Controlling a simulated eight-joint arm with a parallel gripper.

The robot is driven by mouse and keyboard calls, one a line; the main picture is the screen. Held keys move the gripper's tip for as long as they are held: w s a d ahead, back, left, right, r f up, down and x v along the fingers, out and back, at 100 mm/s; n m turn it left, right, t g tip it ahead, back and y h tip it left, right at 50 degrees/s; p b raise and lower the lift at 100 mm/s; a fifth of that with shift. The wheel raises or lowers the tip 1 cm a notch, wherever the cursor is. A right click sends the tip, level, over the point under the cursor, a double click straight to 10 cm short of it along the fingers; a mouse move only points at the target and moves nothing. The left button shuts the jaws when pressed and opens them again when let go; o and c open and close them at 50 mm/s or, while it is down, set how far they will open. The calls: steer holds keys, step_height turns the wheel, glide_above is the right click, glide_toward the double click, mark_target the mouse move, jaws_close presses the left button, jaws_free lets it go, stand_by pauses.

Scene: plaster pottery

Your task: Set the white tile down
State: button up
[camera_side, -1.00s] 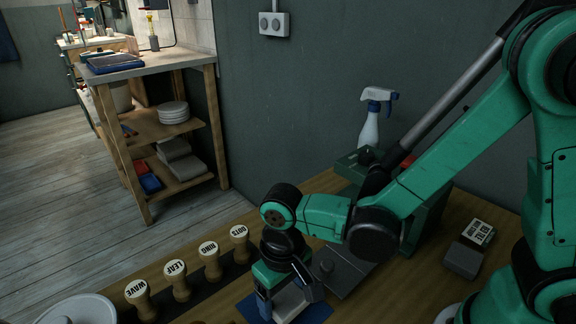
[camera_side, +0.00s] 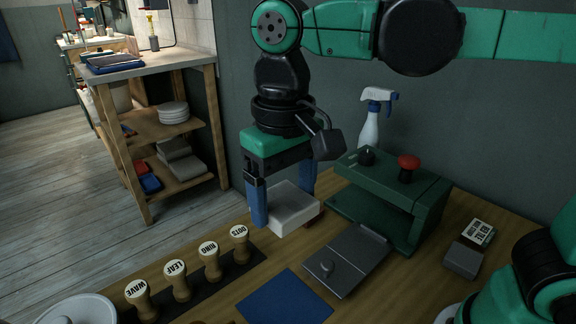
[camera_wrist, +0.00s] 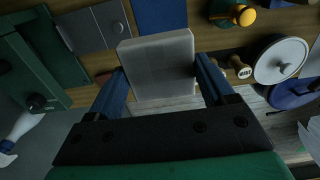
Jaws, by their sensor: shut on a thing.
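My gripper (camera_side: 283,205) is shut on the white tile (camera_side: 292,208) and holds it raised above the table, between its two blue fingers. In the wrist view the white tile (camera_wrist: 159,66) sits square between the fingertips of my gripper (camera_wrist: 160,78). A flat blue mat (camera_side: 285,297) lies bare on the wooden table, in front of and below the tile in the side view. The blue mat (camera_wrist: 160,16) also shows in part at the top of the wrist view.
A row of stamps (camera_side: 210,262) with wooden handles stands left of the blue mat. A green press (camera_side: 395,190) with a red button and a grey plate (camera_side: 346,258) stand at its right. A spray bottle (camera_side: 371,122) is behind the press. A white lidded pot (camera_side: 75,311) is at the front left.

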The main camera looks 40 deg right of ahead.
steer(key=d+r+m, duration=0.2)
steer(key=d+m, duration=0.8)
steer(key=m, duration=0.8)
glide_above(360, 246)
step_height(360, 246, down, 20)
steer(key=shift+r, duration=0.2)
steer(key=o, duration=1.3)
steer(key=shift+f, duration=0.1)
steer(key=shift+c, duration=0.2)
step_height(360, 246, up, 12)
steer(key=a+n+t, duration=0.1)
steer(key=n+t, duration=0.1)
steer(key=n, duration=0.4)
steer(key=w+a+n+t, duration=0.1)
steer(key=a+n+t, duration=0.1)
steer(key=n, duration=0.4)
steer(key=w+a+n+t, duration=0.1)
steer(key=n+t, duration=0.2)
steer(key=n, duration=0.3)
steer(key=shift+w+a+f, duration=0.1)
steer(key=shift+a+f, duration=0.1)
steer(key=shift+a, duration=0.15)
